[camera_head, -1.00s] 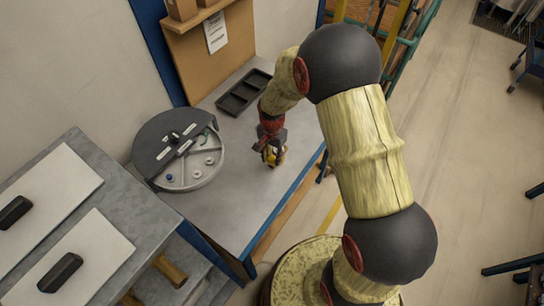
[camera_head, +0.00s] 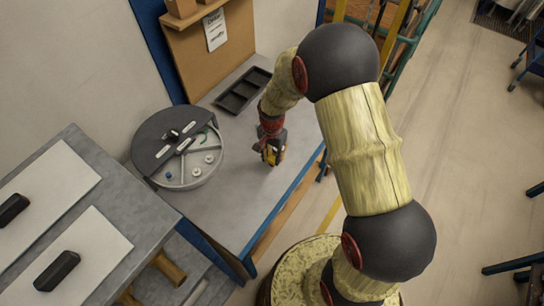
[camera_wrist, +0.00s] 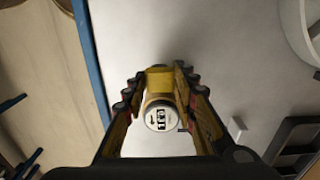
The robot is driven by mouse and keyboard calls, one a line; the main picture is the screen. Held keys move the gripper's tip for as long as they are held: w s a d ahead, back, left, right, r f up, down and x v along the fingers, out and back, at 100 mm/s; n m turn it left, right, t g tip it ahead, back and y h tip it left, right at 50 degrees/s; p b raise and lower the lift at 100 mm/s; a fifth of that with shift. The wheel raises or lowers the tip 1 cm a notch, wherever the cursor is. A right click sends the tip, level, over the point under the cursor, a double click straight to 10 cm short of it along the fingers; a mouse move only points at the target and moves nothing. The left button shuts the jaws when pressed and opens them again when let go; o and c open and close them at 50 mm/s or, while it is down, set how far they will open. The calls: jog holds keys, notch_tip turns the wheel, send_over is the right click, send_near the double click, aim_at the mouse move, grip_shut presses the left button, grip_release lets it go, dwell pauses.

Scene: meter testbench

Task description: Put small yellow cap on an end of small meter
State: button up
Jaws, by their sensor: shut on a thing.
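In the wrist view, the small meter (camera_wrist: 160,116) shows a round whitish face with a dark counter, turned toward the camera between my fingers. A yellow piece, which looks like the small yellow cap (camera_wrist: 160,79), lies between my fingertips just above that face in the picture. My gripper (camera_wrist: 162,73) is shut on it. The yellow piece and the meter look very close or touching; I cannot tell whether the cap is seated on the end. In the head view my gripper (camera_head: 272,157) is low over the bench, and its fingers largely hide both things.
A round grey tray (camera_head: 203,180) with a dark half-cover (camera_head: 155,135) holds small blue and white pieces, left of my gripper. A black compartment tray (camera_head: 243,90) lies behind. The blue bench edge (camera_head: 283,203) is to the right. Bare bench surrounds my gripper.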

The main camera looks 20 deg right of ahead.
jog(key=shift+f, duration=0.15)
jog(key=shift+f+b, duration=0.3)
jog(key=shift+f, duration=0.05)
jog(key=shift+f, duration=0.45)
jog(key=o, duration=1)
jog(key=shift+c, duration=0.2)
jog(key=shift+o, duration=0.4)
jog(key=o, duration=0.4)
jog(key=shift+c, duration=0.2)
jog(key=shift+r, duration=0.1)
